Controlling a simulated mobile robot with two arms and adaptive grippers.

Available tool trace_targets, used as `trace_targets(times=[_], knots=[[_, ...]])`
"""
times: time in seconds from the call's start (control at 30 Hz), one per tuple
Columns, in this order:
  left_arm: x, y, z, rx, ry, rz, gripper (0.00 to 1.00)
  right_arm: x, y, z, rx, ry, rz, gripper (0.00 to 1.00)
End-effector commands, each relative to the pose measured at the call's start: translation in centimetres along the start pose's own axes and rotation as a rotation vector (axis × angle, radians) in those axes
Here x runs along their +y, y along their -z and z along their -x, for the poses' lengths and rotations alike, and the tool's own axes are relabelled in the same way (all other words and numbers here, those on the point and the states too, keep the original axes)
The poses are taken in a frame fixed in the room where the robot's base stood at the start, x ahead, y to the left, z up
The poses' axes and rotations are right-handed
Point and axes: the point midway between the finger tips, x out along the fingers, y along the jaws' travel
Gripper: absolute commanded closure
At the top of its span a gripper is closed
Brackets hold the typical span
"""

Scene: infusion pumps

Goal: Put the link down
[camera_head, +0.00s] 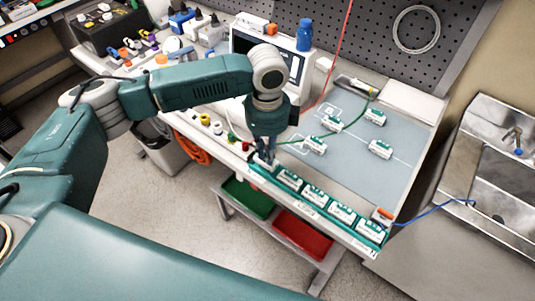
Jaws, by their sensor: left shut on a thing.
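My left gripper (265,153) points down at the front edge of the workbench, at the left end of a green strip (277,184). It is shut on a small, mostly hidden white piece (262,163), which seems to be the link. The piece is at or just above the strip; I cannot tell whether it touches. Several white and green modules, one of them here (314,195), sit in a row along the strip to the right. My right gripper is out of view.
More white and green modules, such as this one (380,149), lie on the grey-blue mat (395,178), with a green cable across it. A monitor (262,45) stands behind my gripper. Small bottles line the left bench. Green (247,198) and red (302,236) bins sit below. A sink is right.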

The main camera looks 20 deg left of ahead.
Motion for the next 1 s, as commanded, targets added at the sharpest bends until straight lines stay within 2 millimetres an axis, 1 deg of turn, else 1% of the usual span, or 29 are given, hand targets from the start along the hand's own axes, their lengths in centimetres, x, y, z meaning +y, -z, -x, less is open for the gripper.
trace_targets(times=[0.1, 0.17, 0.53, 0.57, 0.63, 0.67, 0.93, 1.0], knots=[[0.0, 0.0, -1.5, -0.001, -0.002, 0.001, 1.00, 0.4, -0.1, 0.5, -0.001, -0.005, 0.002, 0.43], [0.0, 0.0, -1.9, 0.000, 0.000, 0.000, 1.00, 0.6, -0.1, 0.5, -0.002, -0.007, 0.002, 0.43], [0.0, 0.0, -2.3, 0.000, 0.000, 0.000, 1.00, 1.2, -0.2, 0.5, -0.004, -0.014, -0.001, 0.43], [0.0, 0.0, -2.4, 0.000, 0.000, 0.000, 0.84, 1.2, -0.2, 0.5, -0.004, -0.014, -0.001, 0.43], [0.0, 0.0, -2.4, 0.000, 0.001, 0.000, 0.70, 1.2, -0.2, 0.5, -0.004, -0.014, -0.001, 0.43], [0.0, 0.0, -2.4, 0.000, 0.001, 0.000, 0.67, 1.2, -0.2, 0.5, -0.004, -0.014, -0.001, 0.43], [0.0, 0.0, -2.4, 0.000, 0.000, 0.000, 0.67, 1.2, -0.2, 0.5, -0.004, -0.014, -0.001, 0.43], [0.0, 0.0, -2.1, -0.001, 0.001, 0.000, 0.67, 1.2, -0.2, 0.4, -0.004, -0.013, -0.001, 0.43]])
